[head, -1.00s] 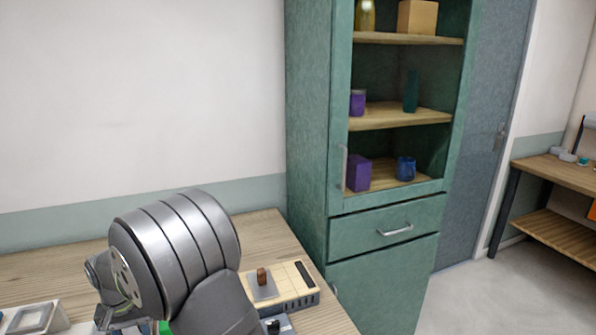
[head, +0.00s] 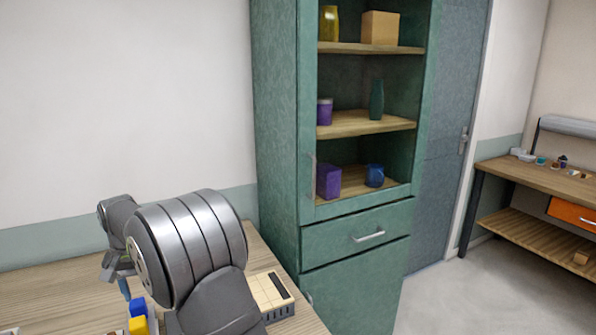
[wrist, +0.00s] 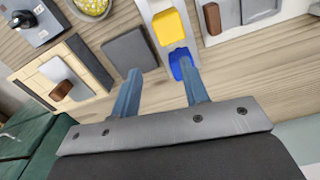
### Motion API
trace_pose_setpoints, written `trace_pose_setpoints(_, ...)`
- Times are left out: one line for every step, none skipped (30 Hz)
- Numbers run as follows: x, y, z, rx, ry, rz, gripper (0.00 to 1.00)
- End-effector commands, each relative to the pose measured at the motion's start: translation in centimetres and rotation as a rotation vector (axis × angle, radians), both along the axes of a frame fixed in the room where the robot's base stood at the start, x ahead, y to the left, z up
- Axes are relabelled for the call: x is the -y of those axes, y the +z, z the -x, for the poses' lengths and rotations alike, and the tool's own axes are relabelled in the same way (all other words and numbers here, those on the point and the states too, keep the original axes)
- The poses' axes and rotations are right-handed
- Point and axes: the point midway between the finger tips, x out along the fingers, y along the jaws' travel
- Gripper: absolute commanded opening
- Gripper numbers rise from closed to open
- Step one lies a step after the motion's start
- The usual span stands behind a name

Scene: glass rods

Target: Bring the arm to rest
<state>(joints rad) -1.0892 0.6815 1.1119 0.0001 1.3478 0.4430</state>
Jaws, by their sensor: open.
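My gripper (wrist: 160,85) shows in the wrist view with its two blue-grey fingers spread apart and nothing between them. It hangs above the wooden table (wrist: 245,75). In the head view my arm covers much of the table, and the gripper's fingers show only in part at its left. A blue block (wrist: 181,64) lies beyond the right finger in the wrist view, partly hidden by it. A yellow block (wrist: 170,27) sits beside it on a pale strip. Both blocks also show at the bottom of the head view, blue (head: 138,307) and yellow (head: 139,325).
A beige tray (head: 268,291) lies near the table's right edge. A tall green cabinet (head: 275,130) with shelved objects stands just right of the table. A dark grey square plate (wrist: 129,53) and a brown block (wrist: 61,90) show below the gripper. A second bench (head: 530,177) stands far right.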

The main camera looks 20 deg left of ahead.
Motion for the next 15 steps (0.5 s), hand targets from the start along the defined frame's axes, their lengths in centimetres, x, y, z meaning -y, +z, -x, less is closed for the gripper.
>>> trace_pose_setpoints(0.3, 0.3, -1.1, 0.001, -0.013, -0.001, 0.41)
trace_pose_setpoints(0.5, 0.3, -1.7, 0.000, -0.020, 0.000, 0.41)
trace_pose_setpoints(0.9, 0.4, -2.4, -0.001, -0.029, 0.001, 0.41)
trace_pose_setpoints(1.1, 0.5, -2.9, -0.001, -0.036, 0.001, 0.41)
trace_pose_setpoints(1.4, 0.6, -3.5, -0.001, -0.043, 0.001, 0.41)
trace_pose_setpoints(1.7, 0.7, -4.2, 0.000, -0.053, 0.000, 0.41)
trace_pose_setpoints(1.9, 0.8, -4.7, 0.000, -0.060, 0.000, 0.41)
trace_pose_setpoints(2.2, 0.9, -5.3, 0.001, -0.068, -0.001, 0.41)
trace_pose_setpoints(2.6, 1.0, -6.0, 0.000, -0.077, 0.000, 0.41)
trace_pose_setpoints(2.9, 1.0, -6.5, 0.000, -0.085, 0.000, 0.41)
trace_pose_setpoints(3.2, 1.0, -7.0, 0.000, -0.093, 0.000, 0.41)
trace_pose_setpoints(3.7, 1.0, -7.7, 0.000, -0.103, 0.000, 0.41)
trace_pose_setpoints(4.0, 1.0, -8.1, 0.000, -0.110, 0.000, 0.41)
trace_pose_setpoints(4.4, 1.0, -8.6, -0.001, -0.118, 0.001, 0.41)
trace_pose_setpoints(4.8, 1.0, -9.3, -0.001, -0.128, 0.001, 0.41)
